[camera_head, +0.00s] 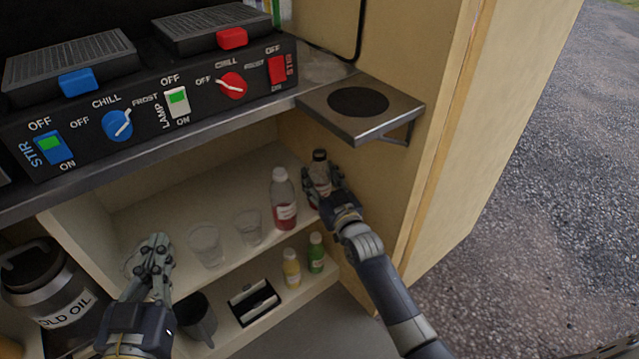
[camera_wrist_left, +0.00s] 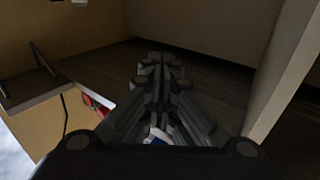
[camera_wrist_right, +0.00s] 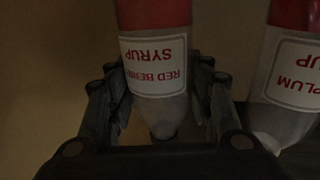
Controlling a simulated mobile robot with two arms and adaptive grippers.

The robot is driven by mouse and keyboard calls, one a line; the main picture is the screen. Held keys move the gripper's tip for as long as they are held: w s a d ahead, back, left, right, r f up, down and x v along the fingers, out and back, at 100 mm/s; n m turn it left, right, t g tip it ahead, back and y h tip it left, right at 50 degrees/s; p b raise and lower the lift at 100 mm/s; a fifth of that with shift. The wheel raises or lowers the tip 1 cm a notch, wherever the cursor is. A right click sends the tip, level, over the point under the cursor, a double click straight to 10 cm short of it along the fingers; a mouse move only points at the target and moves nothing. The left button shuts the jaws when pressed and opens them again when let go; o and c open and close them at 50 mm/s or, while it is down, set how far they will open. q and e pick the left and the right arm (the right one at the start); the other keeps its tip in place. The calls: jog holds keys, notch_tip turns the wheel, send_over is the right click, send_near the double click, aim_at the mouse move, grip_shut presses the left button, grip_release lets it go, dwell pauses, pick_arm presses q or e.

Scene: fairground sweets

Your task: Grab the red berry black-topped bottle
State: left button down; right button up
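The red berry syrup bottle (camera_head: 320,172) has a black top and stands upright at the right end of the upper shelf. Its label reads "RED BERRY SYRUP", upside down in the right wrist view (camera_wrist_right: 157,70). My right gripper (camera_head: 323,184) has one finger on each side of this bottle, very close to it. I cannot tell whether both fingers press on it. My left gripper (camera_head: 153,252) is empty, its fingers together, in front of the shelf's left part; the fingers also meet in the left wrist view (camera_wrist_left: 160,75).
A plum syrup bottle (camera_head: 284,200) with a white cap stands just left of the red berry bottle. Two clear cups (camera_head: 206,245) stand further left. A metal ledge (camera_head: 390,119) juts out above. Small yellow (camera_head: 291,268) and green (camera_head: 316,253) bottles stand below.

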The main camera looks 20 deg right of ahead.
aim_at(325, 171)
pick_arm(q)
jog(key=shift+f, duration=0.1)
pick_arm(e)
jog(key=shift+r, duration=0.15)
